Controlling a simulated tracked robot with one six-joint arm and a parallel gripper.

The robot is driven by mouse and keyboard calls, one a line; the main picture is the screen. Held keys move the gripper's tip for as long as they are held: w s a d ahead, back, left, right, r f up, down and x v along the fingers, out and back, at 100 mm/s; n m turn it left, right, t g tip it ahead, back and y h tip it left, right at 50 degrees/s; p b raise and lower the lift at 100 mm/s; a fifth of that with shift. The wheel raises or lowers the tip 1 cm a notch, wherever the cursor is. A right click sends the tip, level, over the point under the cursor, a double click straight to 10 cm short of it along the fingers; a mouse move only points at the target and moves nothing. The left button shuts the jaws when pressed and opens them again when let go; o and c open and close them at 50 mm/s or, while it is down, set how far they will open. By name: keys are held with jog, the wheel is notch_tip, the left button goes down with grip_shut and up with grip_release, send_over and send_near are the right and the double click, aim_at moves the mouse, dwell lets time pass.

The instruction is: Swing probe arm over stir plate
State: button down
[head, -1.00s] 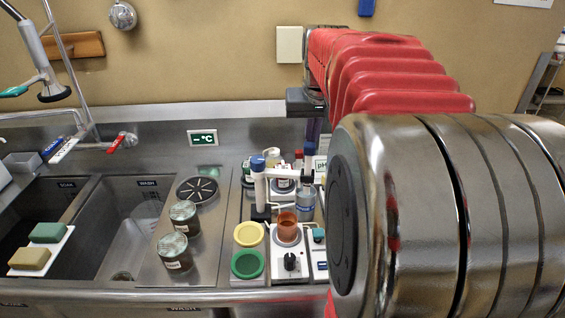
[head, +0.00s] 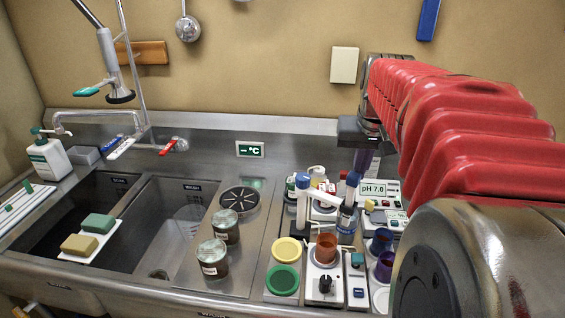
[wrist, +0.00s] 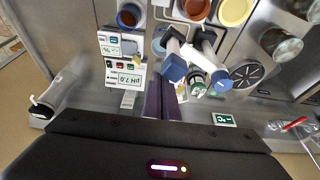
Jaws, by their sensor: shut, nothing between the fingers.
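The white stir plate (head: 325,283) with a black knob stands at the counter's front, a beaker of orange-brown liquid (head: 326,247) on it. Behind it the probe arm (head: 322,192) reaches right from a white, blue-topped post (head: 303,190). Its blue-topped probe end (head: 352,179) is behind and right of the beaker, not over it. In the wrist view this probe end (wrist: 174,68) shows beside my fingers. My gripper (head: 364,172), with dark purple fingers, is shut and empty, pointing down close to the probe end's right. The fingers also show in the wrist view (wrist: 160,82); I cannot tell whether they touch it.
A pH meter (head: 375,189) reading 7.0 stands right of the probe. Blue and purple cups (head: 381,240) are at the front right. Yellow and green dishes (head: 284,265) lie left of the stir plate. Two lidded jars (head: 212,258) stand beside the sink.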

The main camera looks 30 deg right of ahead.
aim_at(355, 179)
jog(key=shift+s+a, duration=0.95)
jog(key=shift+a, duration=0.35)
jog(key=shift+s+a, duration=0.3)
jog(key=shift+a, duration=0.3)
jog(key=shift+s+a, duration=0.3)
jog(key=shift+a, duration=0.3)
jog(key=shift+w+d, duration=0.25)
jog(key=shift+d, duration=0.45)
jog(key=shift+r, duration=0.15)
jog(key=shift+r, duration=2.9)
